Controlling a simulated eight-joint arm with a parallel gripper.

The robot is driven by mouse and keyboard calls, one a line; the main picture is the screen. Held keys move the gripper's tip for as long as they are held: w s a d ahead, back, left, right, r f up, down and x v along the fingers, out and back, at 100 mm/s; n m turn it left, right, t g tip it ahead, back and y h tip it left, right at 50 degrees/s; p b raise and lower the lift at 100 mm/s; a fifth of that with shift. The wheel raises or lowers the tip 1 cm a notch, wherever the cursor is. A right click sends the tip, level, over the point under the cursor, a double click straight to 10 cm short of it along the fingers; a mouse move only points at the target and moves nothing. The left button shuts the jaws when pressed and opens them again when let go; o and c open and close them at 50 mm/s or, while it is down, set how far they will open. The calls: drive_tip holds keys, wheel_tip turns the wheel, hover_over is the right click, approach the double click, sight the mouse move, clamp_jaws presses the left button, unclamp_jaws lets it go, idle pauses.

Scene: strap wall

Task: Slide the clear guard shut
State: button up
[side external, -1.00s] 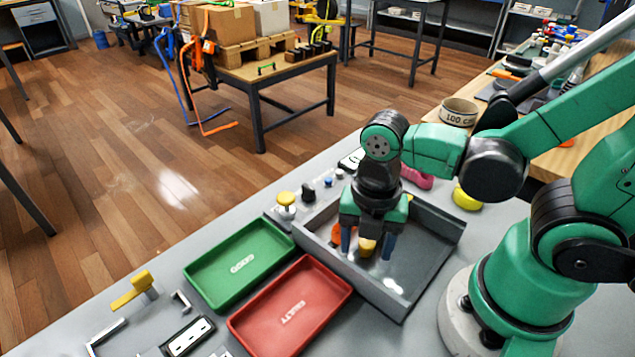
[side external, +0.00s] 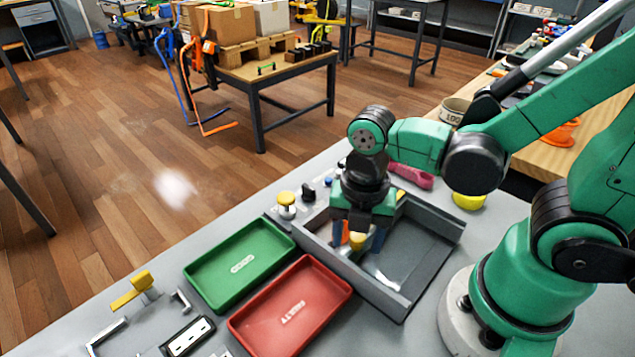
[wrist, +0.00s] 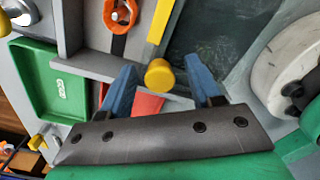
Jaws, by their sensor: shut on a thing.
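The clear guard (side external: 405,258) is a see-through panel in a grey tray-like frame (side external: 432,272) on the bench. In the wrist view the guard (wrist: 215,35) lies right of a yellow edge strip (wrist: 158,18), with the yellow knob (wrist: 159,75) near the strip's end. My gripper (side external: 358,246) is over the frame's left part, with its blue fingers either side of the knob (side external: 357,241). The wrist view also shows my gripper (wrist: 160,70) shut on the knob. An orange part (wrist: 121,14) lies left of the strip, partly cut off.
A green tray (side external: 210,285) and a red tray (side external: 335,290) stand left of the frame. A yellow-topped button (side external: 286,198) and small black knobs are behind. A pink object (side external: 410,175) and a yellow roll (side external: 468,201) lie behind right.

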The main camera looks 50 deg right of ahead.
drive_tip(key=shift+w, duration=4)
drive_tip(key=o, duration=0.5)
drive_tip(key=shift+o, duration=0.2)
drive_tip(key=shift+r, duration=3)
drive_tip(key=shift+r, duration=0.2)
drive_tip(key=c, duration=0.5)
drive_tip(key=shift+r, duration=2.8)
drive_tip(key=shift+c, duration=0.7)
